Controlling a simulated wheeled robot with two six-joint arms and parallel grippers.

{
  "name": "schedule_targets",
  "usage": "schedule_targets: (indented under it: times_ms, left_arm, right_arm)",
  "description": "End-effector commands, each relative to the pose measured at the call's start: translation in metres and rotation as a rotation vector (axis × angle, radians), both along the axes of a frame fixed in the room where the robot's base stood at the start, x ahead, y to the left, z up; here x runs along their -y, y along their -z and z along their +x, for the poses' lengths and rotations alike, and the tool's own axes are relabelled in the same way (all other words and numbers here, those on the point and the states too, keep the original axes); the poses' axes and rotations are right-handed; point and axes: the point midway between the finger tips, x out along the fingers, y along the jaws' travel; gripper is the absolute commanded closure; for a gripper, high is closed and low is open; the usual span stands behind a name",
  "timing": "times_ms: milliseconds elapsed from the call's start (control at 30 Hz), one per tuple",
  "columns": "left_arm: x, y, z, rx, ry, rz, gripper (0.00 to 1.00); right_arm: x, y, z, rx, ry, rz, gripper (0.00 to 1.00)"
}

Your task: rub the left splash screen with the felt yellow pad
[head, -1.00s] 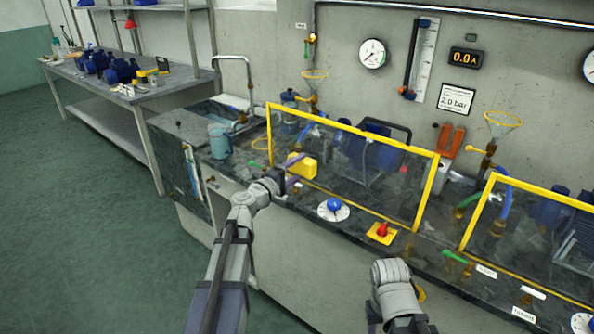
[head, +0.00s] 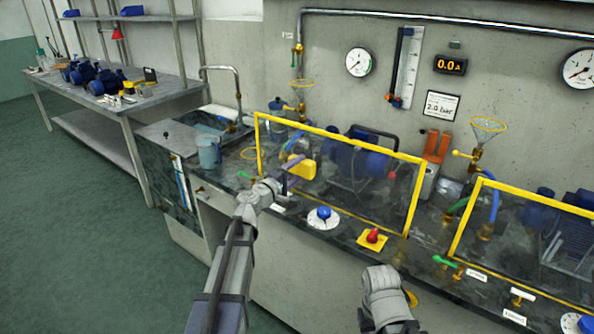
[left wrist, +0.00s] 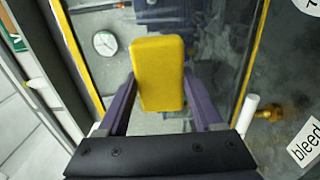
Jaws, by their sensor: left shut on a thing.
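The felt yellow pad (head: 303,167) is held in my left gripper (head: 287,180), in front of the lower left part of the left splash screen (head: 344,190). The screen is a clear, smudged pane in a yellow frame on the bench. In the left wrist view the pad (left wrist: 158,74) sits between the purple fingers of the left gripper (left wrist: 160,108), with the screen (left wrist: 219,75) behind it. I cannot tell whether the pad touches the pane. My right arm shows at the bottom of the head view, but the state of its gripper does not show.
A blue knob (head: 323,213) and a red knob (head: 372,236) are on the bench front below the screen. A blue-grey mug (head: 208,151) stands by the sink at left. A second yellow-framed screen (head: 520,240) is at right. Pumps and hoses are behind the screens.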

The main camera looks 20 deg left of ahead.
Motion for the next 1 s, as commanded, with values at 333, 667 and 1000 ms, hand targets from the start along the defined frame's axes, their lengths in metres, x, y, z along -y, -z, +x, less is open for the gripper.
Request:
schedule_targets:
  times_ms: [333, 667, 1000]
  left_arm:
    - [0.0, 0.0, 0.001, 0.0, 0.0, 0.0, 0.77]
    - [0.002, 0.0, 0.006, 0.0, 0.0, 0.0, 0.77]
    - [0.004, 0.0, 0.012, 0.0, 0.0, 0.0, 0.77]
  right_arm:
    - [0.0, 0.0, 0.0, 0.0, 0.0, 0.0, 0.55]
    - [0.0, 0.0, 0.0, 0.0, 0.0, 0.0, 0.55]
    - [0.0, 0.0, 0.0, 0.0, 0.0, 0.0, 0.55]
